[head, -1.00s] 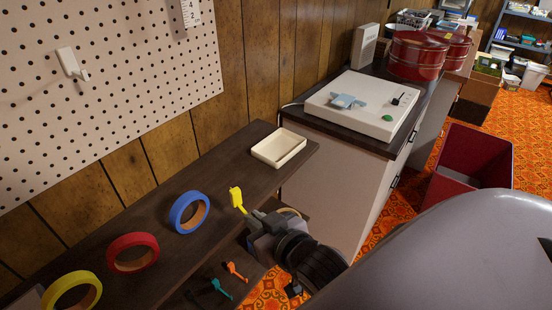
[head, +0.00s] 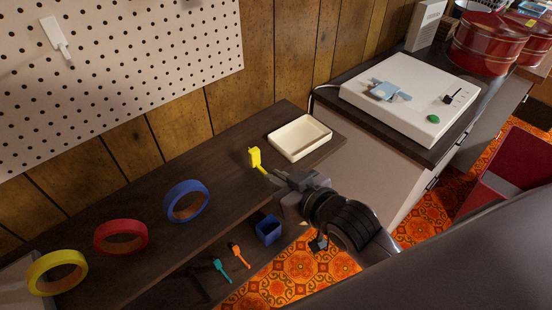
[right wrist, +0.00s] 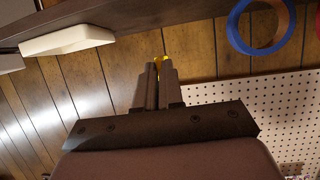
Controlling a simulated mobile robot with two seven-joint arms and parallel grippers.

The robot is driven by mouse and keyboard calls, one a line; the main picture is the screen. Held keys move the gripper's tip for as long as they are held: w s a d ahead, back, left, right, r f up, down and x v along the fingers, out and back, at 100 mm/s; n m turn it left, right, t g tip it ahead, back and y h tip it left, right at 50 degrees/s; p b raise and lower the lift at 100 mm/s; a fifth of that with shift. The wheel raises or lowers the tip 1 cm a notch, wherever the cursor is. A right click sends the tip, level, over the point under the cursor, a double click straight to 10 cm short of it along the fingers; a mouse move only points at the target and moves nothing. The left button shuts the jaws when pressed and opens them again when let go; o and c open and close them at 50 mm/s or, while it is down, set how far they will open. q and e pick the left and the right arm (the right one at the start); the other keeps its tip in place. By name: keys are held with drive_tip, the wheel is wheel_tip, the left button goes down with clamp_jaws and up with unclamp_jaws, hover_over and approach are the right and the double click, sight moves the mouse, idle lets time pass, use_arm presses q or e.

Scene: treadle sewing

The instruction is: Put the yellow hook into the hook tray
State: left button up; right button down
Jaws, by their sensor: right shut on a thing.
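The yellow hook (head: 255,158) is in my right gripper (head: 274,178), which is shut on its lower end. The hook stands up from the fingertips, above the dark shelf, left of the tray. In the right wrist view only a bit of yellow hook (right wrist: 161,59) shows between the fingers. The hook tray (head: 281,151) is a cream, shallow, empty tray at the right end of the dark shelf. It is apart from the hook and also shows in the right wrist view (right wrist: 70,41). My left gripper is not in view.
Blue (head: 187,202), red (head: 121,238) and yellow (head: 57,272) tape rolls stand along the shelf. Teal (head: 221,269) and orange (head: 239,256) hooks and a blue box (head: 268,231) are lower down. A pegboard (head: 120,60) with a white hook (head: 57,38) hangs at left.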

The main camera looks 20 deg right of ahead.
drive_tip(key=w+a+n+g+y, duration=0.1)
drive_tip(key=n+y, duration=0.1)
drive_tip(key=w+a+n+g+y+p, duration=0.1)
drive_tip(key=w+n, duration=0.1)
drive_tip(key=shift+a+f+y, duration=0.15)
drive_tip(key=shift+a+y, duration=0.05)
drive_tip(key=shift+y, duration=0.2)
drive_tip(key=shift+w+d+f+n+g+y+p, duration=0.15)
drive_tip(key=shift+w+d+f+n+y+p, duration=0.1)
drive_tip(key=shift+w+d, duration=0.3)
drive_tip(key=shift+w+d+f+n+g+y+p, duration=0.15)
drive_tip(key=shift+w+d+p, duration=0.15)
drive_tip(key=shift+d, duration=0.3)
drive_tip(key=shift+w+d+f, duration=0.1)
drive_tip(key=shift+w+d, duration=0.2)
drive_tip(key=shift+d, duration=0.1)
wheel_tip(320, 180, down, 5)
drive_tip(key=b, duration=0.5)
drive_tip(key=shift+f, duration=0.1)
drive_tip(key=shift+f, duration=0.35)
drive_tip(key=c, duration=1.2)
unclamp_jaws()
drive_tip(key=shift+r, duration=0.15)
